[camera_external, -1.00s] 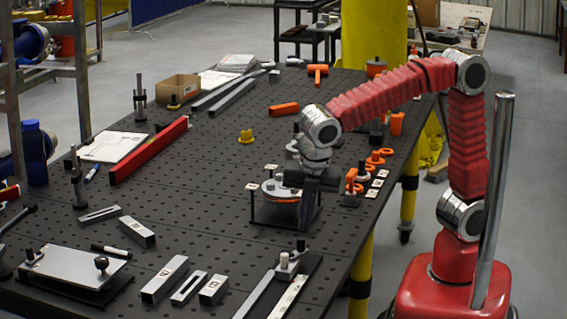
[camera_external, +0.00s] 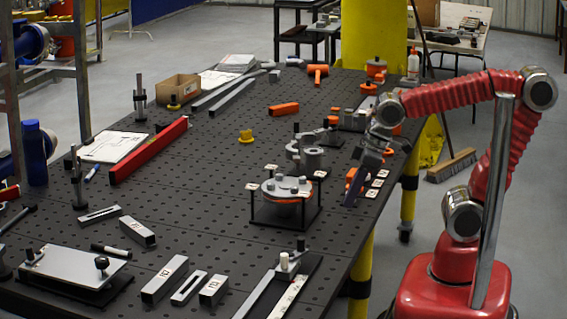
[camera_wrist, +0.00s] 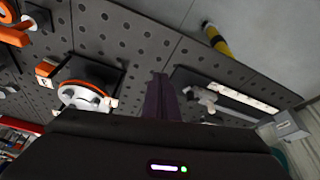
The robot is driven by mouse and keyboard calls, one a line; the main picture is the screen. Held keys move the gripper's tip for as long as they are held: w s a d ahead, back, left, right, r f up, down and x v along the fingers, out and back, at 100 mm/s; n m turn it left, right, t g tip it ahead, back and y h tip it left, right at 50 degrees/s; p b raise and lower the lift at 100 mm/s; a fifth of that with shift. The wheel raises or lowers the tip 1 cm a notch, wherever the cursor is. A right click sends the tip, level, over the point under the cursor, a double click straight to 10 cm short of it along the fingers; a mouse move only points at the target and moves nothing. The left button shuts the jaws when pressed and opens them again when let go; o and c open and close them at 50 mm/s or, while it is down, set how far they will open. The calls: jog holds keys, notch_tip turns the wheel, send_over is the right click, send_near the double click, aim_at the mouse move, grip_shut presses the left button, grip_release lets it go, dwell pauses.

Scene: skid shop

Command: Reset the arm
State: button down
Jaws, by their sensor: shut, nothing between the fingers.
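My gripper (camera_external: 352,190) is shut and empty. In the external view it points down over the right edge of the black perforated table (camera_external: 190,220), right of the flanged fixture. In the wrist view the gripper (camera_wrist: 160,82) shows as dark shut fingers at the centre. My red arm is folded back toward its base, with its elbow high on the right. The fixture with a round metal flange (camera_external: 287,187) on a black stand is apart from my gripper; it also shows in the wrist view (camera_wrist: 84,97).
Orange rings and small white tags lie close to my gripper, partly hidden. A grey clamp-like part (camera_external: 306,152) stands left of it. A red level (camera_external: 148,150), an orange block (camera_external: 284,108) and metal bars (camera_external: 165,279) lie across the table.

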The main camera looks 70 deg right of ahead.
jog(key=s+d+r+m+t, duration=0.1)
jog(key=s+d+r+m, duration=0.1)
jog(key=d, duration=0.5)
jog(key=shift+s+d+m+t+h, duration=0.2)
jog(key=shift+m+t+h, duration=0.1)
jog(key=shift+m+h, duration=0.15)
jog(key=c, duration=2.5)
grip_release()
jog(key=shift+c, duration=0.2)
jog(key=o, duration=0.9)
jog(key=shift+w+a+f+m+g+y, duration=0.15)
jog(key=shift+a+f+m+g+y, duration=0.1)
jog(key=shift+a+m+g, duration=0.2)
jog(key=w+a+f+m+g+y, duration=0.1)
jog(key=w+a+m+g+y, duration=0.8)
jog(key=a, duration=0.7)
jog(key=shift+w+a+f+m+g+y, duration=0.15)
jog(key=shift+w+f+m+g+y, duration=0.25)
jog(key=shift+w+m+y, duration=1.4)
